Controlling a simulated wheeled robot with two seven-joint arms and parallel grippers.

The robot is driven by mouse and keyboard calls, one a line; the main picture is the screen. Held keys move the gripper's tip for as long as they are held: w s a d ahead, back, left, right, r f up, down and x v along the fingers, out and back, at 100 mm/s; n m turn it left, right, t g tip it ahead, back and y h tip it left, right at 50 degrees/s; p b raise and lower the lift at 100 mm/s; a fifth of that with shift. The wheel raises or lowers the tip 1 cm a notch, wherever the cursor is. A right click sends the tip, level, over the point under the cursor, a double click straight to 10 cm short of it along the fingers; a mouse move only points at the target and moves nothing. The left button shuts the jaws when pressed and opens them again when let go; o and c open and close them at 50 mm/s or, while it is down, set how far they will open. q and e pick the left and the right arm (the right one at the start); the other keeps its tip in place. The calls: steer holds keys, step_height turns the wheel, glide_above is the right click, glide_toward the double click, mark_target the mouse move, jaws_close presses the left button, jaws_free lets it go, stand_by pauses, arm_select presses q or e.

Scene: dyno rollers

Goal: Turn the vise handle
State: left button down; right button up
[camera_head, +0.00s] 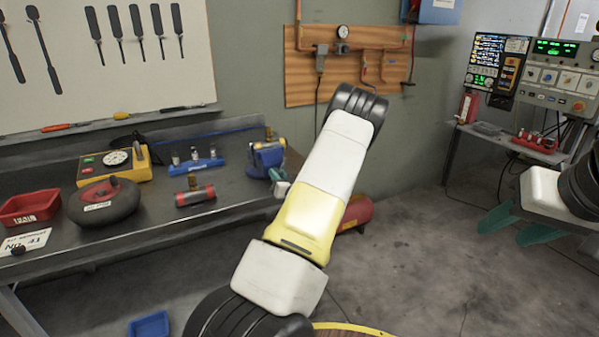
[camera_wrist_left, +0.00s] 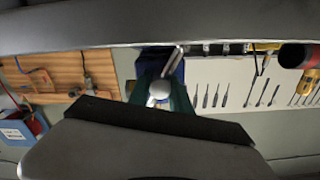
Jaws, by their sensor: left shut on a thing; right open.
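The blue vise (camera_head: 267,157) stands at the right end of the workbench. My left gripper (camera_head: 276,175) is at the front of the vise, and my own forearm hides part of the hand in the head view. In the left wrist view, the green fingers of my left gripper (camera_wrist_left: 160,95) are closed around the pale rounded end of the vise handle (camera_wrist_left: 158,88). The blue vise body (camera_wrist_left: 173,68) shows just beyond them. My right gripper (camera_head: 501,233) is open and empty over the floor at the right.
The workbench (camera_head: 150,230) also holds a red-black cylinder (camera_head: 195,195), a blue rack (camera_head: 196,165), a yellow gauge box (camera_head: 113,164), a dark round weight (camera_head: 103,200) and a red tray (camera_head: 30,207). A control console (camera_head: 540,75) stands at the right.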

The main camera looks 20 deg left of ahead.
arm_select(q)
steer(key=m, duration=0.5)
steer(key=shift+d+m, duration=0.1)
steer(key=shift+m, duration=0.2)
steer(key=shift+f+m, duration=0.1)
steer(key=shift+m, duration=2.2)
steer(key=c, duration=1.2)
jaws_free()
steer(key=shift+o, duration=0.2)
steer(key=v, duration=0.7)
steer(key=shift+s+d, duration=0.25)
